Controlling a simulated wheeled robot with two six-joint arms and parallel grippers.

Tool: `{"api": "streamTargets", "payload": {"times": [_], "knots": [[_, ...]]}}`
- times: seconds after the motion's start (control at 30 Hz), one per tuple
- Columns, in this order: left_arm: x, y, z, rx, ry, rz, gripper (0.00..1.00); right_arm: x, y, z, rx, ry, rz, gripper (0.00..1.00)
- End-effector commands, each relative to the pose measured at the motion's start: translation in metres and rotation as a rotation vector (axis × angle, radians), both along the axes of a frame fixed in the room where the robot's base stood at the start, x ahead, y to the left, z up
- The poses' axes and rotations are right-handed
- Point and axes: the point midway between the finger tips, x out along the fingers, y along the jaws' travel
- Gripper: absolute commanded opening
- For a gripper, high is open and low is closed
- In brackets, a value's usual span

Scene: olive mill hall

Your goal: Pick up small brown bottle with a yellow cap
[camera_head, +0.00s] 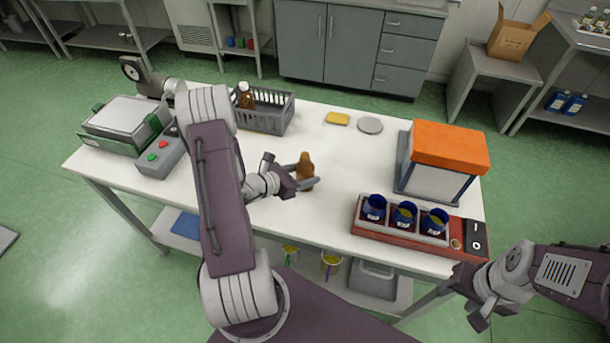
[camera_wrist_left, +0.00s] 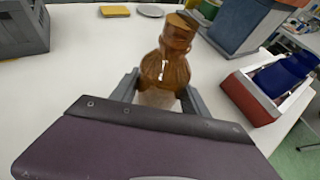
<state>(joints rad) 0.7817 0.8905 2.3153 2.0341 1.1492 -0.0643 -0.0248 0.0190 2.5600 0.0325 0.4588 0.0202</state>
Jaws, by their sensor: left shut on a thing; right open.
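A small amber-brown bottle (camera_head: 306,167) stands upright near the middle of the white table. Its cap looks brownish, close to the colour of its body; I see no clearly yellow cap. My left gripper (camera_head: 307,181) is shut on the bottle, with fingers on both sides of its lower body. The bottle fills the space between the fingers in the left wrist view (camera_wrist_left: 166,65). I cannot tell whether its base touches the table. My right gripper (camera_head: 467,303) is open and empty off the table's front right corner.
A grey crate (camera_head: 266,121) holds a brown bottle with a white cap (camera_head: 245,95). A red rack (camera_head: 400,234) with blue cups, an orange-topped box (camera_head: 448,150), a yellow sponge (camera_head: 338,118) and a grey disc (camera_head: 369,125) surround open tabletop. A green-based device (camera_head: 118,120) is at left.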

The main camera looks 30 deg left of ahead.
Motion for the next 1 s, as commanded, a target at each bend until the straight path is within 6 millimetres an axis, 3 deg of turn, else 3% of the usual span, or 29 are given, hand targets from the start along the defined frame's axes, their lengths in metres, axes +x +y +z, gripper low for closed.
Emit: {"api": "streamTargets", "payload": {"times": [0.4,0.73,1.0], "knots": [[0.0,0.0,0.034,0.002,-0.004,0.0,0.0,0.0,0.0,0.001,0.0,0.0,0.0,0.5],[-0.016,-0.019,0.048,0.0,-0.001,-0.001,0.0,0.0,0.0,-0.003,0.0,0.0,0.0,0.5],[-0.032,-0.036,0.065,-0.002,0.001,0.0,0.0,0.0,0.0,0.02,0.0,0.0,0.0,0.5]]}}
